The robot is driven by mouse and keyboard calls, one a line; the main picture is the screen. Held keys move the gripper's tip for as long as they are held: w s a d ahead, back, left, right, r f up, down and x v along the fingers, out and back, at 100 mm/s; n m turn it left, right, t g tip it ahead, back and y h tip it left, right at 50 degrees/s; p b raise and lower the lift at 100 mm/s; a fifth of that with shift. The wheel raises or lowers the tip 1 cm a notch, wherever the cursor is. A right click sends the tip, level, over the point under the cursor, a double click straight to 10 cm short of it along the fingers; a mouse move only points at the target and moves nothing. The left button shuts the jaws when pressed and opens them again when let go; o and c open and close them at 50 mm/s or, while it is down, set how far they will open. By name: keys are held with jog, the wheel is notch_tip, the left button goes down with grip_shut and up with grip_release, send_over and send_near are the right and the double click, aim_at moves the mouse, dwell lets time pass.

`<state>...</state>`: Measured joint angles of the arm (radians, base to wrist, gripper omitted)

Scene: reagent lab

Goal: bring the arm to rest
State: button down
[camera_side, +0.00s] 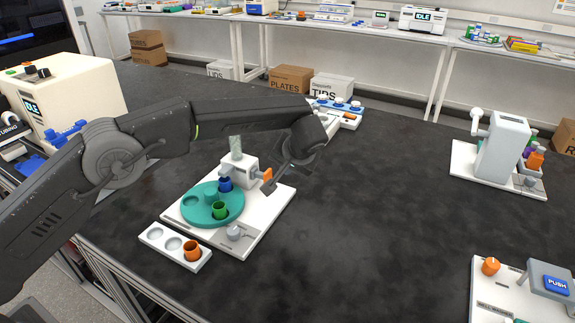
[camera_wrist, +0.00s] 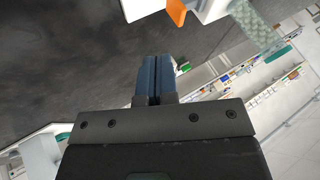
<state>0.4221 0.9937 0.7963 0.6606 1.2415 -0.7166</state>
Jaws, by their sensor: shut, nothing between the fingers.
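My gripper (camera_wrist: 153,80) shows in the wrist view with its two blue fingers shut together and nothing between them. In the side view my dark arm reaches in from the left, and its wrist end hangs above and just right of a white station with a green turntable (camera_side: 196,212). The fingers are hard to make out there. The station's grey-white block has an orange tab (camera_side: 267,175), which also shows at the top of the wrist view (camera_wrist: 177,12). My gripper appears apart from it. A blue cup (camera_side: 225,184) and a green cup (camera_side: 219,210) sit on the turntable.
A white holder (camera_side: 152,235) with an orange cup (camera_side: 192,250) stands in front of the station. A lever device (camera_side: 503,145) stands at the right, and a push-button panel (camera_side: 556,284) at the front right. A blue-and-white rack (camera_side: 345,108) lies behind my wrist. The middle-right table is clear.

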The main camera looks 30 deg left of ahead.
jog(key=w+a+m+t+h, duration=0.1)
jog(key=w+a+m+h, duration=0.3)
jog(key=a+m+h, duration=0.4)
jog(key=shift+n+h, duration=0.4)
jog(key=shift+h, duration=0.2)
jog(key=shift+w+d+f, duration=0.1)
jog(key=shift+d+f, duration=0.1)
jog(key=shift+f, duration=0.9)
jog(key=shift+d+f, duration=0.2)
jog(key=shift+f, duration=0.85)
jog(key=shift+w+d+f, duration=0.1)
jog(key=shift+d+f, duration=0.1)
jog(key=shift+f, duration=0.9)
